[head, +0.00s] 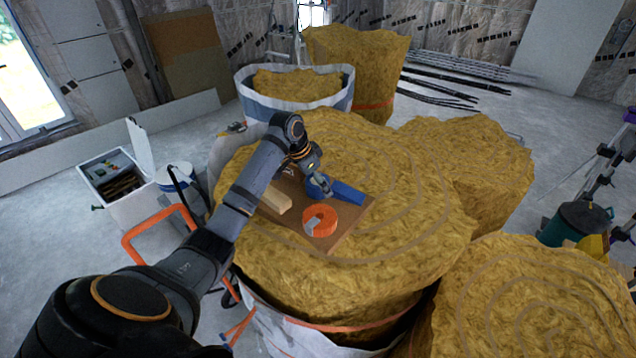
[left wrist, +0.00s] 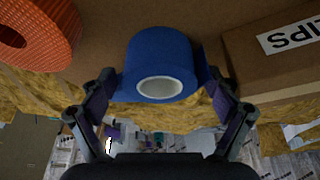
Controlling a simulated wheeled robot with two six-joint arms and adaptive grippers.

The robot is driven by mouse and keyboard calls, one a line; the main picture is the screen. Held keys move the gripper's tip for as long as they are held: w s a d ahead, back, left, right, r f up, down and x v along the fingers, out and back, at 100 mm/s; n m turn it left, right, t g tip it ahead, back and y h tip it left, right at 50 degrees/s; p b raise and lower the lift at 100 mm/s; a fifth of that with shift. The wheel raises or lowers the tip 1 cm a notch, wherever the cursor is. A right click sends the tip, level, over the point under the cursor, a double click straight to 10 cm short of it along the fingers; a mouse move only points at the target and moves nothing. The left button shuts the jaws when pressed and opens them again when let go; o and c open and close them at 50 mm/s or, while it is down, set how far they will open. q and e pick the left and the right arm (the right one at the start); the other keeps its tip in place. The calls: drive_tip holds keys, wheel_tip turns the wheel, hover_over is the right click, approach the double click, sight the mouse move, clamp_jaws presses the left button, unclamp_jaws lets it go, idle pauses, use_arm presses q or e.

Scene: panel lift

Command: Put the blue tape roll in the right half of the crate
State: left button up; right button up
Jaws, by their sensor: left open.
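The blue tape roll (head: 318,187) lies on a brown board (head: 352,226) on top of a big yellow insulation roll. In the left wrist view the blue tape roll (left wrist: 160,55) sits between the fingers. My left gripper (left wrist: 163,84) is open, one finger on each side of it; contact is not clear. In the head view my left gripper (head: 319,179) is low over the board and partly covers the roll. A white open box with tools inside (head: 122,184), possibly the crate, stands at the left. My right gripper is out of view.
An orange roll (head: 320,221), also in the left wrist view (left wrist: 40,35), lies close by. A wooden block (head: 277,200) and a flat blue piece (head: 348,193) share the board. A cardboard box (left wrist: 275,55) is beside the gripper. Insulation rolls (head: 465,160) crowd the right.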

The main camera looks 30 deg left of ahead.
use_arm(q)
drive_tip(key=shift+c, duration=0.9)
drive_tip(key=shift+s+r, duration=0.1)
drive_tip(key=shift+s, duration=0.05)
drive_tip(key=c, duration=1.1)
drive_tip(key=shift+c, duration=0.2)
